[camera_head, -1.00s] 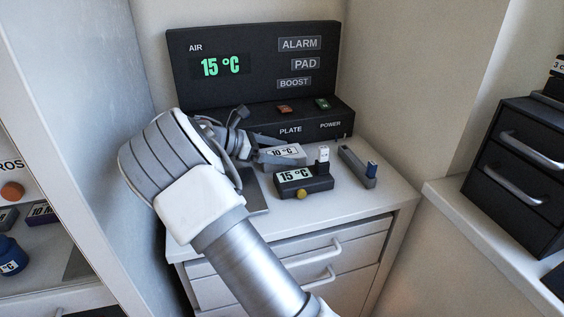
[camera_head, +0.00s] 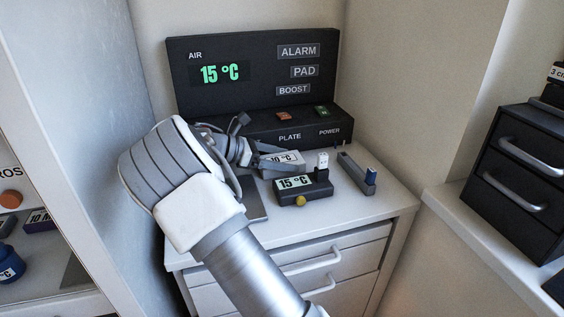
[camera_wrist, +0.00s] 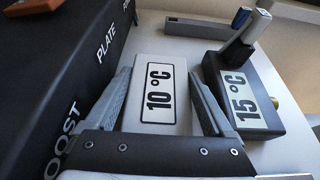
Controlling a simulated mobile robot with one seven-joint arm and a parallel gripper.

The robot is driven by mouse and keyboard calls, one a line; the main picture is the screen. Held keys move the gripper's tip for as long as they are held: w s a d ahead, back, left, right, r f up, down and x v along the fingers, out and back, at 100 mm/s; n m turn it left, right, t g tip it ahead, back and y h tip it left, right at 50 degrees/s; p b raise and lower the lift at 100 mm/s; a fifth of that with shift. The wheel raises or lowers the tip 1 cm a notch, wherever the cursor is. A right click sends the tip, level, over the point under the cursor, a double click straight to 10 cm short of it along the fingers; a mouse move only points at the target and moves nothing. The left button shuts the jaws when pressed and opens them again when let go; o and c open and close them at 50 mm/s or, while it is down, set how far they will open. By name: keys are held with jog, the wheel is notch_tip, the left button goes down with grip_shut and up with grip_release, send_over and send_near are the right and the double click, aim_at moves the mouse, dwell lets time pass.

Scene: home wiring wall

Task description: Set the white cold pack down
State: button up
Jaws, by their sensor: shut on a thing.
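The white cold pack (camera_wrist: 157,92), labelled "10 °C", is between the two fingers of my gripper (camera_wrist: 158,100) in the wrist view. My gripper is shut on it. In the head view the cold pack (camera_head: 292,160) shows just in front of the black control panel, partly hidden by my gripper (camera_head: 280,160). It is low over the white cabinet top (camera_head: 375,205); I cannot tell whether it touches the surface.
A dark device reading "15 °C" (camera_head: 303,189) with a yellow knob stands close to the right of the pack. A grey holder with a blue tip (camera_head: 358,173) lies further right. The black panel (camera_head: 255,75) stands behind. The cabinet's front right top is clear.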

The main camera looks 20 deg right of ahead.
aim_at(283, 159)
notch_tip(283, 159, up, 10)
jog(key=p, duration=0.3)
jog(key=shift+r, duration=0.15)
